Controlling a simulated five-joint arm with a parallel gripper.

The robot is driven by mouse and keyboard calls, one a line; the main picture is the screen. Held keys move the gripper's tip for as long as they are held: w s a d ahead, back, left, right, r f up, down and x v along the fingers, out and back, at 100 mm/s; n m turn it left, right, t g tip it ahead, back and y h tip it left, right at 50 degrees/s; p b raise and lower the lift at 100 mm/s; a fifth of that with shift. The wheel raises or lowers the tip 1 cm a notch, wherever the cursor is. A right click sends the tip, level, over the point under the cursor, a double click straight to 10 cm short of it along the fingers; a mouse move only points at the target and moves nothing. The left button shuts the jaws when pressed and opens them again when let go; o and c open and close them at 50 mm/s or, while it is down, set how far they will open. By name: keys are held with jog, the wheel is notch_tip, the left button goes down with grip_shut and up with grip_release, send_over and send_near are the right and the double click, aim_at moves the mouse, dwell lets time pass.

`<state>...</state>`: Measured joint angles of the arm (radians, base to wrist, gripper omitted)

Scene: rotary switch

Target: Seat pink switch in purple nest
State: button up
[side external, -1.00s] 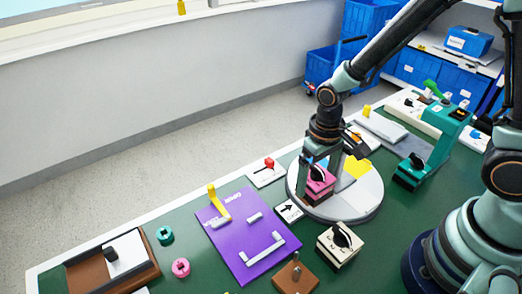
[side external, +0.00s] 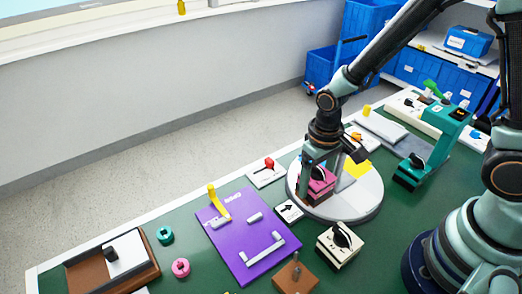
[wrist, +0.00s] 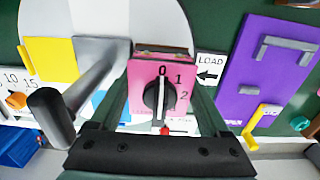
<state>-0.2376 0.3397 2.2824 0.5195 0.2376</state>
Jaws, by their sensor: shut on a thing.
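The pink switch (side external: 320,184) has a black knob and stands on the round turntable (side external: 352,208). In the wrist view the pink switch (wrist: 161,92) shows its face with the marks 0, 1 and 2, the knob pointing near 0. My gripper (side external: 322,178) is shut on the pink switch, one finger at each side of it. The purple nest (side external: 236,236) is a flat plate left of the turntable, with grey rails and a yellow lever; it shows at the right in the wrist view (wrist: 255,65). No switch sits in it.
A cream switch (side external: 338,245) and a brown block with a peg (side external: 296,279) stand in front of the turntable. A LOAD arrow plate (side external: 289,210) lies between turntable and nest. A red-knobbed plate (side external: 267,173) is behind. Teal and pink rings lie left of the nest.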

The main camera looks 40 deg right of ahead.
notch_tip(320, 180, up, 19)
send_over(255, 239)
jog(key=f, duration=0.1)
notch_tip(255, 239, down, 19)
jog(key=shift+f, duration=0.2)
dwell(0.5)
jog(key=o, duration=1.4)
jog(key=shift+f, duration=0.1)
